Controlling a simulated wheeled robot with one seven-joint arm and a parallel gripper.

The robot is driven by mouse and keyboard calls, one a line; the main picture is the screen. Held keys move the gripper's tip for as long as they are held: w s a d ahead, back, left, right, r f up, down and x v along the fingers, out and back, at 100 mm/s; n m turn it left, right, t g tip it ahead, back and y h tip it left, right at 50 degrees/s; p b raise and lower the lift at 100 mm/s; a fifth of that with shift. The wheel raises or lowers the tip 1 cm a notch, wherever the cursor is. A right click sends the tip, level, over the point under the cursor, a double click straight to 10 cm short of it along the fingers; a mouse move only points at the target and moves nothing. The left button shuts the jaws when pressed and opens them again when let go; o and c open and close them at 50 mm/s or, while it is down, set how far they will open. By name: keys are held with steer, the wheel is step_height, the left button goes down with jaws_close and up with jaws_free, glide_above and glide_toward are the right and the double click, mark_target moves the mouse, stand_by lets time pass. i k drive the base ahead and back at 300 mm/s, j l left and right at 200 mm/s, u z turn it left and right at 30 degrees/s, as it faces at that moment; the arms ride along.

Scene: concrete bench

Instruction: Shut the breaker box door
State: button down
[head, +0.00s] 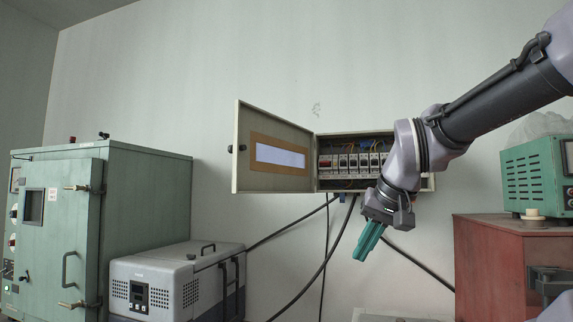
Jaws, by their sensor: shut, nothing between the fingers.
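The breaker box (345,184) hangs on the wall near the middle of the head view, with a row of breakers showing inside. Its door (305,142) stands wide open, swung out to the left on the box's left edge. The door has a pale label in a brown frame on its inner face and a dark knob (239,149) at its free edge. My gripper (362,256), with teal fingers, is shut and empty. It points down, in front of and below the box's right part, apart from the door. My arm hides the right part of the box.
A green cabinet (145,205) and a grey portable unit (180,276) stand at the lower left. A red cabinet (490,255) with a green instrument (530,172) on top is at right. Black cables (311,277) hang below the box.

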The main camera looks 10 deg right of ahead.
mark_target(253, 124)
steer(key=j+z, duration=0.2)
steer(key=z, duration=0.2)
steer(key=i+j+z, duration=0.1)
steer(key=j+z, duration=0.15)
steer(key=z, duration=0.2)
steer(key=j+z, duration=0.2)
steer(key=j, duration=0.5)
steer(key=j+z, duration=0.15)
steer(key=j, duration=0.55)
steer(key=k+j+z, duration=0.2)
steer(key=j, duration=0.45)
